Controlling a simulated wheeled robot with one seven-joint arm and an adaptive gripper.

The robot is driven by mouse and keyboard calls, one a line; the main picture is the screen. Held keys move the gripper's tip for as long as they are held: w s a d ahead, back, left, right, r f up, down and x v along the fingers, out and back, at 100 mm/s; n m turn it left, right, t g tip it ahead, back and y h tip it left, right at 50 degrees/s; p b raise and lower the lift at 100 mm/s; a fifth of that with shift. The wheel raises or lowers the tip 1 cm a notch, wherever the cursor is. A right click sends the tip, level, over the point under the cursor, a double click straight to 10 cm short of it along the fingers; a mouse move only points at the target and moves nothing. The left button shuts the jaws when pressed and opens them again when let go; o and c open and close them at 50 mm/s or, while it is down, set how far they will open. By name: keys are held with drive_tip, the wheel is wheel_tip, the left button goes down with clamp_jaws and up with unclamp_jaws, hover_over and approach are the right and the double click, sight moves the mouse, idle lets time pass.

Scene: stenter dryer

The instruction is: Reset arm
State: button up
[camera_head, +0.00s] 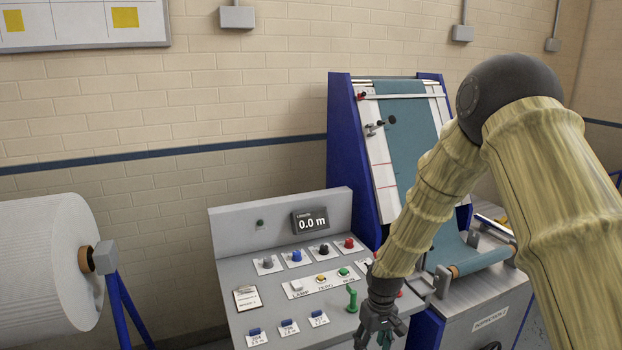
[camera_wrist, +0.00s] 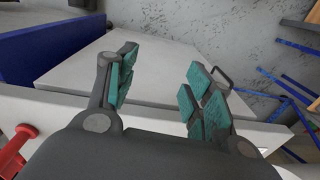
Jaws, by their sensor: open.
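My gripper (camera_head: 380,325) hangs at the lower right of the control panel in the head view, with its fingers pointing down. In the wrist view my gripper (camera_wrist: 160,88) is open, its teal-padded fingers apart with nothing between them. A light grey flat surface (camera_wrist: 150,50) lies beyond the fingers there. My arm bends down from the upper right and hides part of the panel and the machine behind it.
A control panel (camera_head: 285,322) carries knobs, buttons, a green lever (camera_head: 351,299) and a display (camera_head: 310,221) reading 0.0 m. A blue-framed machine (camera_head: 352,150) with teal cloth stands behind. A large white roll (camera_head: 45,265) is at left. A red part (camera_wrist: 15,150) shows at the wrist view's lower left.

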drive_tip(key=s+d+f+m, duration=0.2)
drive_tip(key=s+f, duration=1.5)
drive_tip(key=s, duration=0.1)
drive_tip(key=s+d+f+m, duration=0.1)
drive_tip(key=s+d+f, duration=0.1)
drive_tip(key=s, duration=0.9)
drive_tip(key=s+d+f+m+b, duration=0.1)
drive_tip(key=s+d+f, duration=0.1)
drive_tip(key=s, duration=0.9)
drive_tip(key=shift+s+d+f+h, duration=0.25)
drive_tip(key=shift+f+h, duration=0.05)
drive_tip(key=shift+f, duration=0.6)
